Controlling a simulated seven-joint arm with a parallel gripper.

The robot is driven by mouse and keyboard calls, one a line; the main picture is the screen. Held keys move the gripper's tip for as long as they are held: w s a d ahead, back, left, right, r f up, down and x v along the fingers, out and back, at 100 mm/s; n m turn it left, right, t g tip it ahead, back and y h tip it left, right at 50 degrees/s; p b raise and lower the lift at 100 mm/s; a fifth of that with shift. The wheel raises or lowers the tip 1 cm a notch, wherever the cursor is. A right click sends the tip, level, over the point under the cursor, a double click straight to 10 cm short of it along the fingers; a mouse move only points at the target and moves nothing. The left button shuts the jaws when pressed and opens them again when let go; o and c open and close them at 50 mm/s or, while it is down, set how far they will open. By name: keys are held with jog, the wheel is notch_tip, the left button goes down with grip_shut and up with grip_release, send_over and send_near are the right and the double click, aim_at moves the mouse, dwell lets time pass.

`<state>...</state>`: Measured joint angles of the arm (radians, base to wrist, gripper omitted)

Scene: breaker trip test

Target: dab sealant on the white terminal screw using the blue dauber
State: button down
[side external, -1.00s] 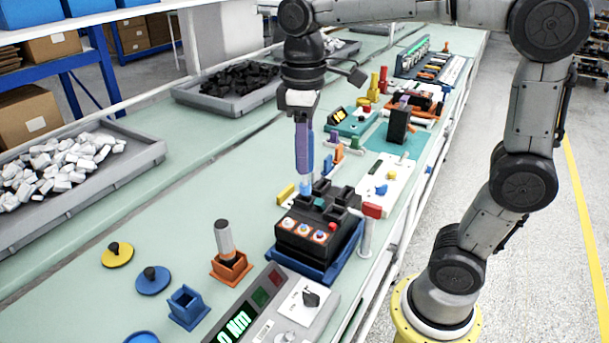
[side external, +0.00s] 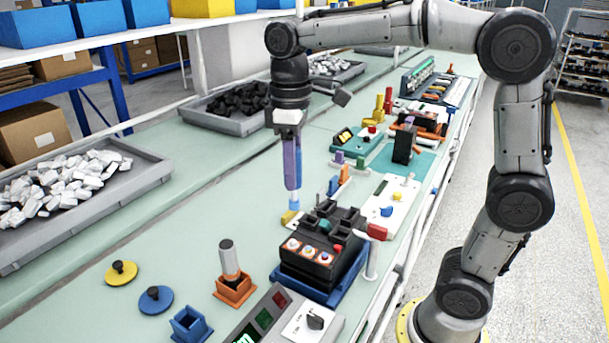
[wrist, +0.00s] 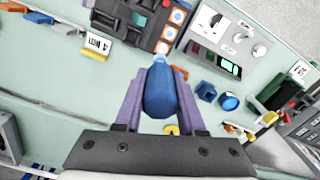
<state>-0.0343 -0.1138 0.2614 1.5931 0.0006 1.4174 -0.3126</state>
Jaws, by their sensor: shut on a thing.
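The dauber (wrist: 160,92) has a dark blue body and a pale blue tip (side external: 294,204). My gripper (side external: 292,178) is shut on it with purple fingers and holds it tip down; the fingers flank it in the wrist view (wrist: 158,95). The leftmost, the white terminal screw (side external: 293,245), shows below the tip in the side view. In the wrist view, the tip appears just short of the nearest terminal (wrist: 162,47). The tip looks apart from it; exact height is unclear.
A red-ended lever (side external: 376,232) stands right of the block. An orange holder (side external: 235,291) with a grey cylinder, an empty-looking blue square holder (side external: 190,325) and a meter panel (side external: 270,318) are nearer the camera.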

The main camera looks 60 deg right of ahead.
aim_at(294, 199)
jog(key=shift+f, duration=3.3)
jog(key=shift+a+f, duration=0.45)
jog(key=shift+f, duration=0.2)
jog(key=shift+a+f, duration=0.1)
jog(key=shift+a, duration=0.25)
jog(key=shift+d, duration=0.75)
jog(key=shift+a, duration=0.6)
jog(key=shift+d, duration=0.55)
jog(key=shift+d+r, duration=0.15)
jog(key=shift+r, duration=4)
